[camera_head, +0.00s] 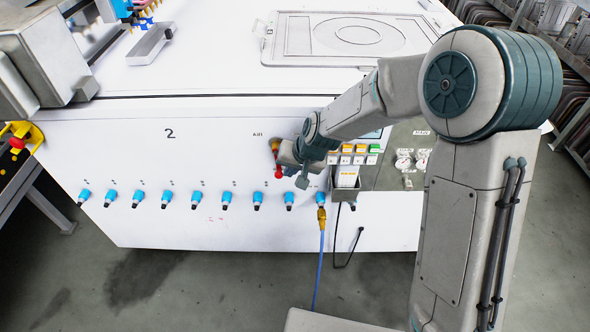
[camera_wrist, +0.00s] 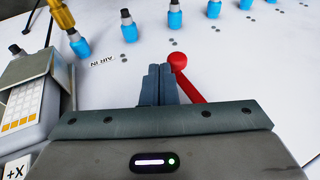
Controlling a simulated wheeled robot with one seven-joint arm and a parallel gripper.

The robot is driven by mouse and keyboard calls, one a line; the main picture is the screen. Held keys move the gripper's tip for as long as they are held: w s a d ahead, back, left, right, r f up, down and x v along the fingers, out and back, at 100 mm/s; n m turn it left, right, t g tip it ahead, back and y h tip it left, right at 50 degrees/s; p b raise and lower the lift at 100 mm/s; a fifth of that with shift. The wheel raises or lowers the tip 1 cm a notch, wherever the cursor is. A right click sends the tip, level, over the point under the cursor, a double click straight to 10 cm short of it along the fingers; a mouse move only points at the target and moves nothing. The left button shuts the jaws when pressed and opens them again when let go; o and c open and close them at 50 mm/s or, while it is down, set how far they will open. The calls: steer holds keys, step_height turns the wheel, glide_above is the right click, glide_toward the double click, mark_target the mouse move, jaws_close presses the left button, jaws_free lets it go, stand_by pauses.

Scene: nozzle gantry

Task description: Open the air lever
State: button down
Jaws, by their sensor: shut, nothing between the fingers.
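The air lever is a red handle with a round red knob on the front panel of the white machine. In the head view the knob (camera_head: 279,172) hangs below an orange-brown fitting (camera_head: 275,147), near the "AIR" label. In the wrist view the red lever (camera_wrist: 188,85) runs from its knob down to the right until my gripper hides its other end. My gripper (camera_head: 289,171) is shut and empty, close beside the lever on its right. In the wrist view its fingertips (camera_wrist: 158,68) are together just left of the knob. I cannot tell whether they touch it.
A row of blue connectors (camera_head: 165,199) runs along the panel below. A brass fitting with a blue hose (camera_head: 321,220) hangs at the right. A grey holder with a white keypad device (camera_head: 346,184) and a button panel (camera_head: 400,153) are close right of my gripper.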

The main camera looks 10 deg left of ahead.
steer(key=shift+a+f, duration=0.1)
steer(key=shift+a, duration=0.05)
stand_by(0.5)
steer(key=p+v, duration=0.2)
steer(key=v, duration=1.2)
steer(key=s+d+r+m+h+p, duration=0.1)
steer(key=s+d+r+h+p, duration=0.1)
steer(key=s+d+r+p, duration=0.5)
steer(key=s+d+r+m+h+p, duration=0.1)
steer(key=s+d+r+h+p, duration=0.1)
steer(key=s+d+r+p, duration=0.6)
steer(key=s+d+r, duration=0.1)
steer(key=d+r, duration=0.3)
steer(key=d, duration=0.5)
steer(key=shift+r+h, duration=0.25)
steer(key=shift+h, duration=0.05)
steer(key=shift+s+d, duration=0.1)
steer(key=shift+d, duration=0.05)
